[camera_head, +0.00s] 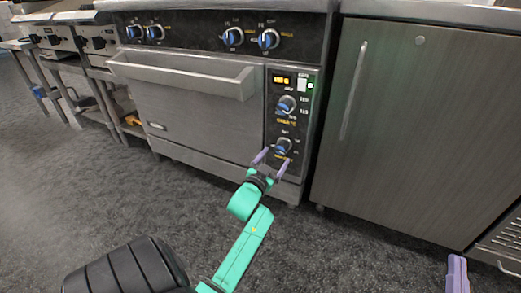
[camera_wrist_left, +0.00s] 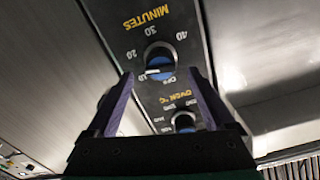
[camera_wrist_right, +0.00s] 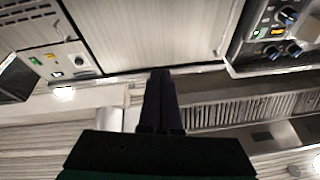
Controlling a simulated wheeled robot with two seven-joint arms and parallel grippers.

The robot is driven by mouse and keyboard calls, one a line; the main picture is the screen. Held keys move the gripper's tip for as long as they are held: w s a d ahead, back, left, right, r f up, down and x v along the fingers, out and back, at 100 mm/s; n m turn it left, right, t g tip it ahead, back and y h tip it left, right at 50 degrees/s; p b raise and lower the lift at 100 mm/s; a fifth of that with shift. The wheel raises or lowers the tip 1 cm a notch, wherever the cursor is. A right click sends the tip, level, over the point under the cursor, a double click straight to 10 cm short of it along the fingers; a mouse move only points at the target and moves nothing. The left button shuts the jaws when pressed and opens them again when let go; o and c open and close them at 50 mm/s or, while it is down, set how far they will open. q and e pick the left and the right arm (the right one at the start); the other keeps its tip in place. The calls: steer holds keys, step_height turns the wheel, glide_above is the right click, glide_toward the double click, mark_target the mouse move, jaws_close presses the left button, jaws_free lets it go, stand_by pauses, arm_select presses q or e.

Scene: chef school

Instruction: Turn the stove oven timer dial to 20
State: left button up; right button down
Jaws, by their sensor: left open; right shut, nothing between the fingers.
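The minutes timer dial (camera_wrist_left: 160,58), a blue and black knob, shows upside down in the left wrist view, with 10, 20, 30 and 40 around it. Its white mark lies near the 10. In the head view it is the lower dial (camera_head: 283,146) on the oven's control panel (camera_head: 309,111). My left gripper (camera_head: 271,158) is open in front of it; in the left wrist view its two purple fingers (camera_wrist_left: 160,78) stand either side of the dial's lower part. I cannot tell whether they touch it. My right gripper (camera_head: 457,272) is shut and empty at the lower right.
The oven °C dial (camera_wrist_left: 184,120) is close by, also the upper dial (camera_head: 286,104) in the head view. The oven door handle (camera_head: 185,76) sticks out to the left. A steel cabinet (camera_head: 415,130) stands to the right. The floor in front is clear.

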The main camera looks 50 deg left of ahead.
arm_select(q)
steer(key=p+v, duration=0.3)
steer(key=v, duration=0.7)
steer(key=shift+s, duration=0.15)
arm_select(e)
steer(key=s+a+f+g, duration=0.1)
steer(key=s+f+g, duration=0.3)
steer(key=f, duration=0.7)
steer(key=s+f+m+g+h, duration=0.1)
steer(key=s+f+g, duration=0.3)
steer(key=s+f, duration=0.4)
step_height(320, 180, down, 3)
steer(key=shift+s+a+f+g+h, duration=0.1)
steer(key=shift+s+a+g+h, duration=0.2)
steer(key=shift+s+a, duration=0.05)
